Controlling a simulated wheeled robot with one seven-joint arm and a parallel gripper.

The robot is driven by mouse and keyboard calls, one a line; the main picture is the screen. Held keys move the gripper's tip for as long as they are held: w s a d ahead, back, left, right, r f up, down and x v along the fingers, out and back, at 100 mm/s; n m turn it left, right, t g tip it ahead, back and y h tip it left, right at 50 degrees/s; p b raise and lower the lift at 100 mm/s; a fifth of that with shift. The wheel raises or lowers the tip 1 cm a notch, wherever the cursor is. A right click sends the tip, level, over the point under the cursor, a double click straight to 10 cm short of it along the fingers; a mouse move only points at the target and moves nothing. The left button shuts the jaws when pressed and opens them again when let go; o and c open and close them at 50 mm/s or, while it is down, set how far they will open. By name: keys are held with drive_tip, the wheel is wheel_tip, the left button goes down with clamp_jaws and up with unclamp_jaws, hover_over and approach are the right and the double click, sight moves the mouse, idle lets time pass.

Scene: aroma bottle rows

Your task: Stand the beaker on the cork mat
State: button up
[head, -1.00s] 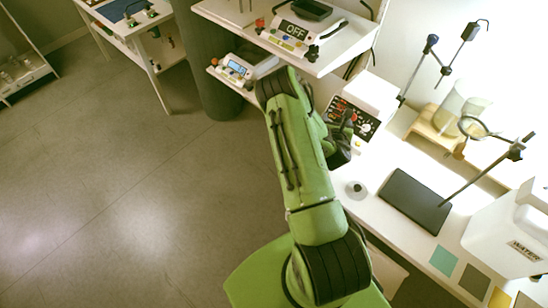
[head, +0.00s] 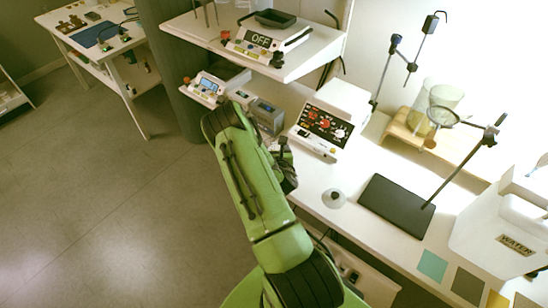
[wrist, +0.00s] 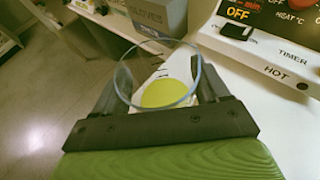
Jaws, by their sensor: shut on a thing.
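My gripper (wrist: 165,85) is shut on a clear glass beaker (wrist: 165,94), one dark finger on each side of it. Its round rim faces the wrist camera, and a yellow-green disc, apparently liquid, shows inside. In the head view my gripper (head: 285,166) is by the bench's front edge, left of the hotplate; the beaker is not clear there. I cannot tell for certain which is cork.
The white hotplate (head: 330,118) stands right of my gripper, with a grey glove box (head: 267,116) left of it. A small white round object (head: 334,198) and a stand with a black base (head: 396,206) lie toward the mats. A white water container (head: 510,235) is beside them.

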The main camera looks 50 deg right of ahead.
drive_tip(key=shift+f, duration=0.25)
drive_tip(key=shift+f, duration=0.25)
drive_tip(key=o, duration=1.2)
drive_tip(key=shift+r, duration=0.1)
